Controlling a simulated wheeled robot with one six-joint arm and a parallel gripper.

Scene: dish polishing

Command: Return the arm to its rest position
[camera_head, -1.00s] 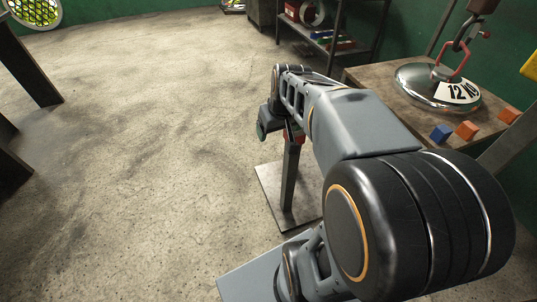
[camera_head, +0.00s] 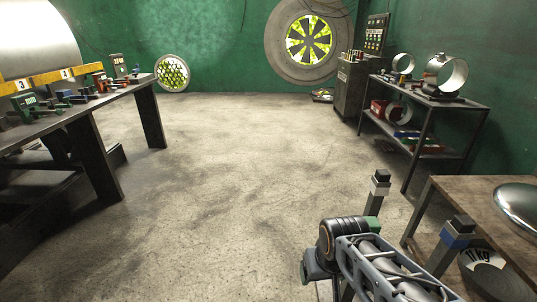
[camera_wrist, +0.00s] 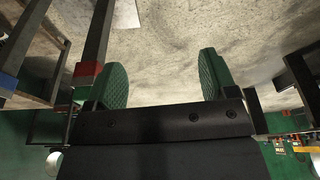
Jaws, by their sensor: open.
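My gripper (camera_wrist: 166,80) shows in the wrist view with its two green-padded fingers wide apart. Nothing is between the fingers; bare floor shows behind them. In the head view my arm is at the bottom right, bent, with its lower part cut off by the picture edge. I cannot clearly make out the gripper's fingers there.
A wooden table (camera_head: 446,192) with a shiny dish (camera_head: 519,207) stands close at right. Two posts (camera_head: 380,187) (camera_head: 455,236) rise near my arm. A metal shelf (camera_head: 432,152) is behind, a dark workbench (camera_head: 85,106) at left. The middle floor is clear.

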